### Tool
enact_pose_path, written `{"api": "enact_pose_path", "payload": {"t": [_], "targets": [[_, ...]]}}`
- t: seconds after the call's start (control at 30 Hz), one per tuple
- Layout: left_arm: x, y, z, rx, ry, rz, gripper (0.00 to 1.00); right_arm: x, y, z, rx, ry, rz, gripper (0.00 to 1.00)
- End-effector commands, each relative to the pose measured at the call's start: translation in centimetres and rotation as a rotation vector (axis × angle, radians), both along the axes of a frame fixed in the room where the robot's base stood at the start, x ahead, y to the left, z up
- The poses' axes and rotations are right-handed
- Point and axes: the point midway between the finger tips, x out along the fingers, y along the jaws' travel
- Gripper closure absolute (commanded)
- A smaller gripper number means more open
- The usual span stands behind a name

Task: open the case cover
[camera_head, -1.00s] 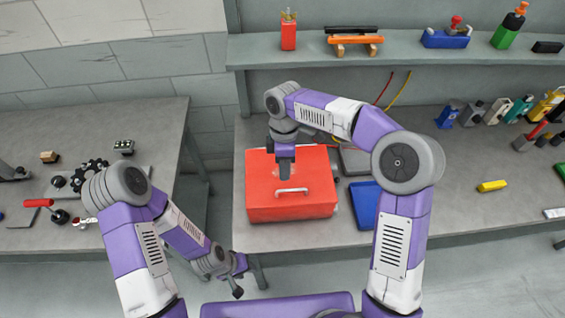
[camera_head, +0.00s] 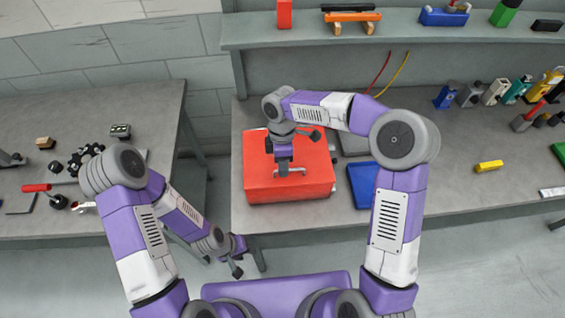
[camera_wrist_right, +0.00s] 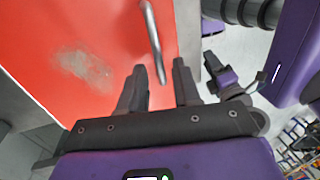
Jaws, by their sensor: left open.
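The red case (camera_head: 312,185) stands shut on the bench, with its silvery handle (camera_head: 295,170) on the upper face. My right gripper (camera_head: 283,172) reaches down over the case, its tips at the handle in the head view. In the right wrist view the two dark fingers of my right gripper (camera_wrist_right: 161,72) are apart, and the lower end of the handle (camera_wrist_right: 160,68) shows between their tips. I cannot tell whether they touch it. My left gripper (camera_head: 237,266) is open and empty, low in front of the bench edge, away from the case.
A blue tray-like item (camera_head: 362,185) lies close to the right of the case. A yellow block (camera_head: 489,166) lies farther right. A shelf (camera_head: 440,32) runs along the back. The bench front between the blue item and the yellow block is clear.

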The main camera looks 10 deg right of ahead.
Motion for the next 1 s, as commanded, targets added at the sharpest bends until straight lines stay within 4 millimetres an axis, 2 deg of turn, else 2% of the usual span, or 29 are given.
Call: {"api": "enact_pose_path", "payload": {"t": [0.03,0.2,1.0], "targets": [[0.00,0.00,0.00,0.000,0.000,0.000,0.57,0.00,0.01,0.01,0.000,0.000,0.000,0.76],[0.00,0.00,0.00,0.000,0.000,0.000,0.57,-0.01,0.02,0.01,0.000,0.000,0.000,1.00],[0.00,0.00,0.00,0.000,0.000,0.000,0.57,-0.03,0.04,0.03,0.000,0.001,0.001,1.00]]}}
